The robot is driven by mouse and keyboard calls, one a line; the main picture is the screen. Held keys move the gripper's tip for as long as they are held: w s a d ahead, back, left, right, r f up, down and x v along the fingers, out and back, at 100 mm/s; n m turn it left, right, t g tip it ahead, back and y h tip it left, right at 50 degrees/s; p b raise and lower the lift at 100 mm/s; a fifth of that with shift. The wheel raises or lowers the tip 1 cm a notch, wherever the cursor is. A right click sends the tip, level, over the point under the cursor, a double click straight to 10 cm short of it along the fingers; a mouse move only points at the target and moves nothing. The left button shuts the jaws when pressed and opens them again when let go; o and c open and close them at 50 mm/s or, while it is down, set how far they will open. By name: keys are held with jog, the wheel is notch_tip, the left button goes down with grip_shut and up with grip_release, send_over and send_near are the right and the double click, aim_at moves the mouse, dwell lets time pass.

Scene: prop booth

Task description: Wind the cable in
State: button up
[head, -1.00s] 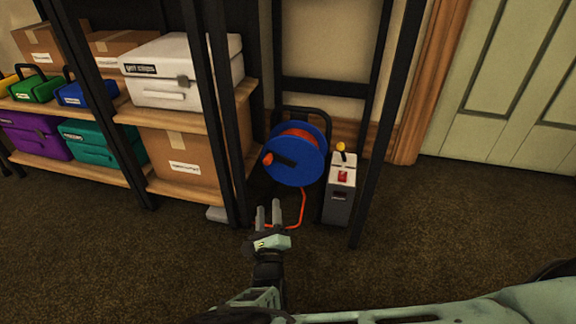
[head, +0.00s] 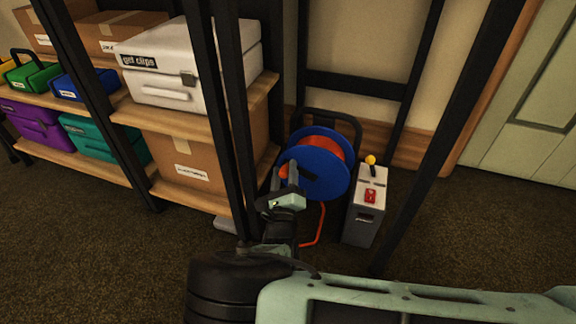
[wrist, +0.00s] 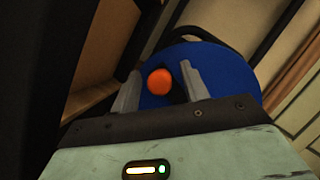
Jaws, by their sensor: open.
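A blue cable reel (head: 320,168) with orange-red cable (head: 322,142) wound on it stands on the floor in a black frame. Its crank has a dark arm and an orange knob (head: 283,171). Some cable (head: 318,228) runs from the reel down to the floor. My gripper (head: 285,178) is open in front of the reel's left side, close to the knob. In the wrist view the orange knob (wrist: 160,82) shows between the two fingers, with the blue reel face (wrist: 222,75) behind. I cannot tell whether the fingers touch the knob.
A grey box with a red switch (head: 370,196) and a yellow-tipped lever (head: 371,160) stands right of the reel. A black shelf post (head: 234,120) rises close left of my gripper, another (head: 455,130) at right. Shelves at left hold cases and cardboard boxes (head: 185,165).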

jog(key=shift+w, duration=0.15)
grip_shut()
jog(key=shift+r, duration=0.1)
